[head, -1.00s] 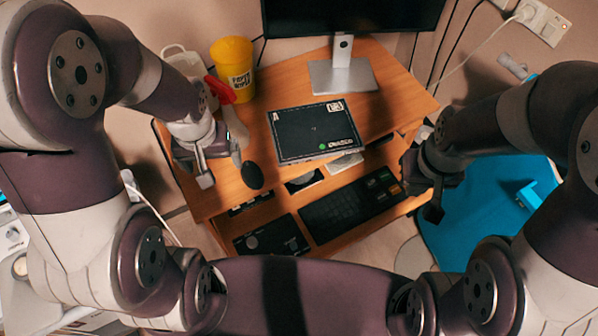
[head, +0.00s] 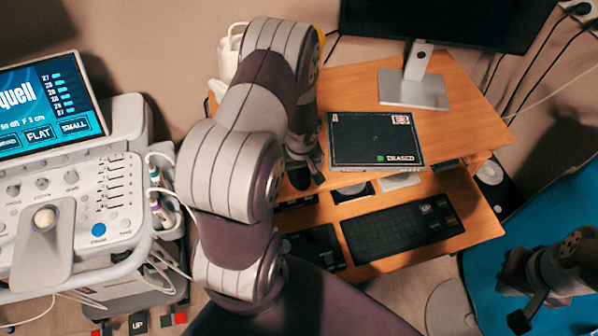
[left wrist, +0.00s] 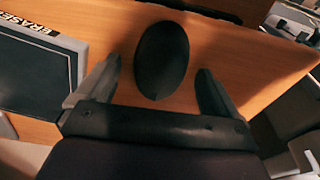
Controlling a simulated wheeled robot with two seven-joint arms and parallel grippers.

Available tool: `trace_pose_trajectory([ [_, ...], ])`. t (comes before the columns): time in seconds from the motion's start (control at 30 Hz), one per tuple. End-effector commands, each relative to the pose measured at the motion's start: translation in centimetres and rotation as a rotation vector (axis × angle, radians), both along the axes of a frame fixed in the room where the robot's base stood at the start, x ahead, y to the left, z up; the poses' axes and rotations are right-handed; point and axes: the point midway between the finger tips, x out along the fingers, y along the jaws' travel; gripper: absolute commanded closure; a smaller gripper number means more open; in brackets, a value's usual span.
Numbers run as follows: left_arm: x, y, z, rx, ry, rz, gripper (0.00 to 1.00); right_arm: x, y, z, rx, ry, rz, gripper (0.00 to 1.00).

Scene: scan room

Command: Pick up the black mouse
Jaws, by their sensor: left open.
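The black mouse (left wrist: 162,60) is a smooth dark oval on the wooden desk. In the left wrist view it lies between the two fingers of my left gripper (left wrist: 156,84), with wood showing on both sides of it. That gripper is open and not touching the mouse.
The black box (head: 375,138) marked ERASED lies close to the left gripper. A monitor stand (head: 413,90) is behind it. A keyboard (head: 402,232) sits on the lower shelf. An ultrasound console (head: 75,200) stands at left, and a blue surface (head: 500,262) at right.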

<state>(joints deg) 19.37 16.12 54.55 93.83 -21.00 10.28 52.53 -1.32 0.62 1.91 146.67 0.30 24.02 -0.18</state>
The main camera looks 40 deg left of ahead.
Motion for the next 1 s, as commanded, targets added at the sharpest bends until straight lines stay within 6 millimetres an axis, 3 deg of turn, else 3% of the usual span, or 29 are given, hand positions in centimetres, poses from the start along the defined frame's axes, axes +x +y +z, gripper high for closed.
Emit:
trace_pose_trajectory([
  [0.2, 0.0, 0.0, -0.1, 0.000, 0.000, 0.000, 0.09, 0.0, 0.0, 0.0, 0.000, 0.000, 0.000, 1.00],
  [0.37, 0.0, 0.0, -0.1, 0.000, 0.000, 0.000, 0.61, 0.0, 0.0, 0.0, 0.000, 0.000, 0.000, 1.00],
  [0.4, 0.0, 0.0, 0.0, 0.000, 0.000, -0.001, 0.67, 0.0, 0.0, 0.0, 0.000, 0.000, 0.000, 1.00],
  [0.77, 0.1, 0.0, 0.7, 0.001, -0.002, 0.000, 0.67, 0.0, 0.0, 0.1, 0.000, 0.000, 0.000, 1.00],
  [1.0, 0.2, -0.1, 4.5, 0.001, -0.005, -0.001, 0.67, 0.0, 0.0, 0.5, 0.000, 0.000, 0.000, 1.00],
])
